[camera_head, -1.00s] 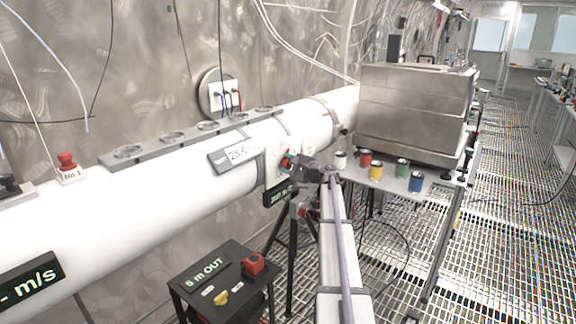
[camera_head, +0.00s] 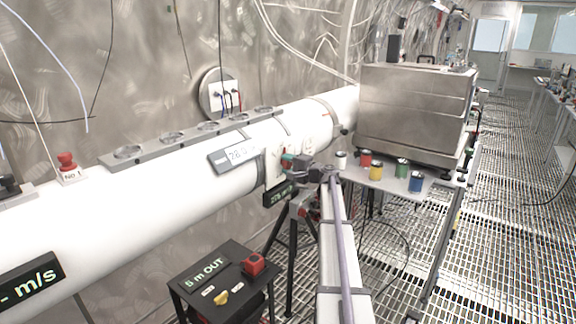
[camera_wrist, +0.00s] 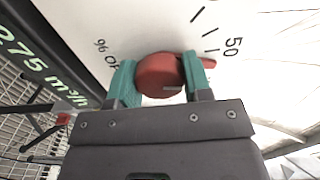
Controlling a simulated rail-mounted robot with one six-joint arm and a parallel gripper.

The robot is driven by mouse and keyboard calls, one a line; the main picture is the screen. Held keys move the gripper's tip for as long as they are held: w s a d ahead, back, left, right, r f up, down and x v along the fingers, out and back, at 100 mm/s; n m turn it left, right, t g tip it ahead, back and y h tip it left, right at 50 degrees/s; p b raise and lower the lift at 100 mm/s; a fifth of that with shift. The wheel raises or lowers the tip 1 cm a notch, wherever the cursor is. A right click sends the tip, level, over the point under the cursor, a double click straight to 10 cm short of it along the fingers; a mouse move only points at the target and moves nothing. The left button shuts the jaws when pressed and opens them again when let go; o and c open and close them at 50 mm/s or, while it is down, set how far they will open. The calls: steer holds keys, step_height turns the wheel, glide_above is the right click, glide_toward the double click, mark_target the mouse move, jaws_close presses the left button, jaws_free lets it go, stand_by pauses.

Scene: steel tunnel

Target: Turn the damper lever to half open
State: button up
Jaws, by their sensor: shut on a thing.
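The damper lever shows in the wrist view as a round red knob (camera_wrist: 160,76) with a red tip sticking out past the right finger. It sits on a white dial plate (camera_wrist: 150,25) marked "% OP…", with black ticks and a "50". The red tip lies just below the "50" and a tick. My gripper (camera_wrist: 162,64) has its teal fingers shut on the lever, one on each side. In the head view my gripper (camera_head: 288,161) is at the white duct (camera_head: 140,210), and the lever is mostly hidden there.
A dark display (camera_wrist: 40,65) reads 275 m³/h beside the dial. A grey meter (camera_head: 236,154) sits on the duct. A black stand (camera_head: 225,280) with a red button is in front. Coloured cups (camera_head: 401,168) stand on the bench to the right.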

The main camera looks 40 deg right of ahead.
steer(key=shift+n, duration=1.4)
steer(key=o, duration=0.9)
steer(key=shift+s, duration=0.1)
steer(key=v, duration=1)
steer(key=shift+s, duration=0.3)
